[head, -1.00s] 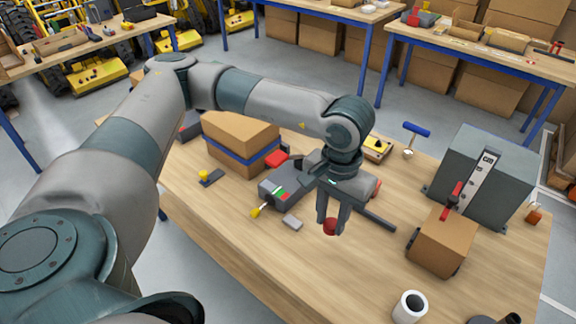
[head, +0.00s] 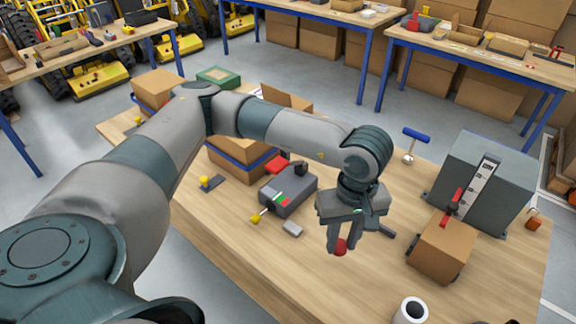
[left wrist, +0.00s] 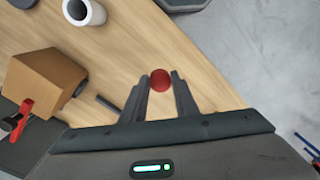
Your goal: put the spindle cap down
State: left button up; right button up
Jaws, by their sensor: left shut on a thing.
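The spindle cap (head: 341,246) is a small dark red round piece. My left gripper (head: 338,248) is shut on it, with the cap between the fingertips. In the left wrist view the red cap (left wrist: 160,80) sits between the tips of the two dark fingers (left wrist: 160,88). In the head view the gripper is over the front part of the wooden table (head: 300,290). I cannot tell how far the cap is above the wood. My right gripper is not in view.
A cardboard box (head: 440,248) and a grey machine housing (head: 485,180) stand to the right. A white roll (head: 411,311) is at the front edge. A grey device (head: 289,190) and a small grey block (head: 292,229) lie left of the gripper. Bare wood lies around the gripper's front.

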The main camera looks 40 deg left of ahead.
pick_arm(q)
jog(key=s+d+f+m+p, duration=0.1)
jog(key=d+m, duration=0.4)
jog(key=m, duration=0.5)
jog(key=s+d+f+m+t+p, duration=0.1)
jog(key=s+d+f+m, duration=0.1)
jog(key=m, duration=0.9)
jog(key=s+d+f+m+p, duration=0.1)
jog(key=s+d+m, duration=0.2)
jog(key=d+m, duration=0.4)
jog(key=m, duration=0.4)
jog(key=shift+d+f+t+h, duration=0.2)
jog(key=shift+d+t+h, duration=0.1)
jog(key=shift+d+t, duration=0.1)
jog(key=shift+s+a, duration=0.1)
